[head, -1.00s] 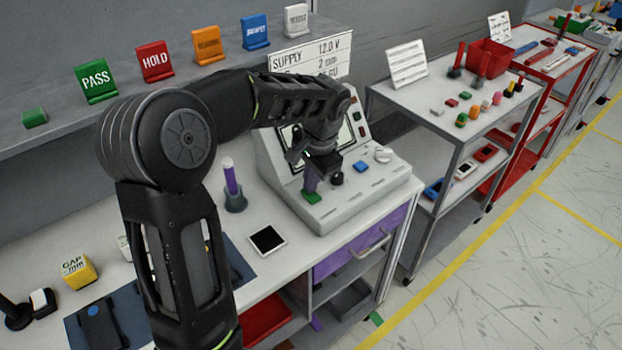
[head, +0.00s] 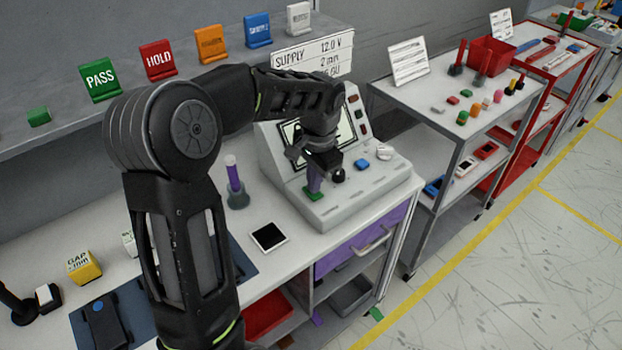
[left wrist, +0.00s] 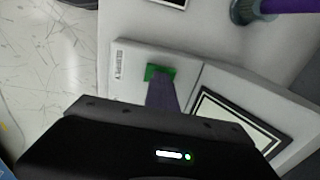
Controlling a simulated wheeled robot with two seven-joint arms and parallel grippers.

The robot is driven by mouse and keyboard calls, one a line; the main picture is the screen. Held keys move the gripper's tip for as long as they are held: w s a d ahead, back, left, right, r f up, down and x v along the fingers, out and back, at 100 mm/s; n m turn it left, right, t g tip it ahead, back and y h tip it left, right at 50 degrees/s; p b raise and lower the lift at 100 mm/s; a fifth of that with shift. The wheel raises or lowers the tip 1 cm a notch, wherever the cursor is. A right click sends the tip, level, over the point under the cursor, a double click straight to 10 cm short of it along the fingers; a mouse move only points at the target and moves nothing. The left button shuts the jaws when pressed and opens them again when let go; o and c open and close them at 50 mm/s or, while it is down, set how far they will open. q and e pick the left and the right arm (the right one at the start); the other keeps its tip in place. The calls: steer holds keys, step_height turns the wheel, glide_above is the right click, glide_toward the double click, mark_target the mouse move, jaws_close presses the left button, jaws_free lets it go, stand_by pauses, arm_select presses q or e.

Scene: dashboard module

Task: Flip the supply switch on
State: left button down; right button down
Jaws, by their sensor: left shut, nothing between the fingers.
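The grey console (head: 345,207) stands on the white bench, with a sloped screen and a row of controls. A purple lever (head: 313,180) rises from a green base (head: 313,194) at the console's left front. In the left wrist view the lever (left wrist: 162,95) stands out from its green base (left wrist: 158,72), and its near end is hidden behind my gripper's dark body. My left gripper (head: 322,160) is shut and empty, right at the lever's upper end. I cannot tell whether it touches the lever. The supply sign (head: 312,55) is behind the console. My right gripper is out of view.
A black knob (head: 338,175), a blue button (head: 361,164) and a white knob (head: 385,152) sit on the console right of the lever. A purple rod in a holder (head: 236,185) and a white-framed tile (head: 268,237) are on the bench to the left.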

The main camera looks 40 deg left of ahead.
mark_target(317, 194)
arm_select(q)
steer(key=shift+s+d+f, duration=0.2)
steer(key=shift+d+f, duration=0.15)
step_height(317, 194, up, 5)
steer(key=p, duration=0.3)
steer(key=shift+w+d+f, duration=0.1)
steer(key=shift+f, duration=0.1)
step_height(317, 194, up, 10)
steer(key=b, duration=0.1)
steer(key=shift+d, duration=0.4)
steer(key=shift+s+a, duration=0.1)
steer(key=shift+s, duration=0.1)
steer(key=shift+r+y+b, duration=0.1)
steer(key=shift+y+b, duration=0.35)
steer(key=shift+y, duration=0.15)
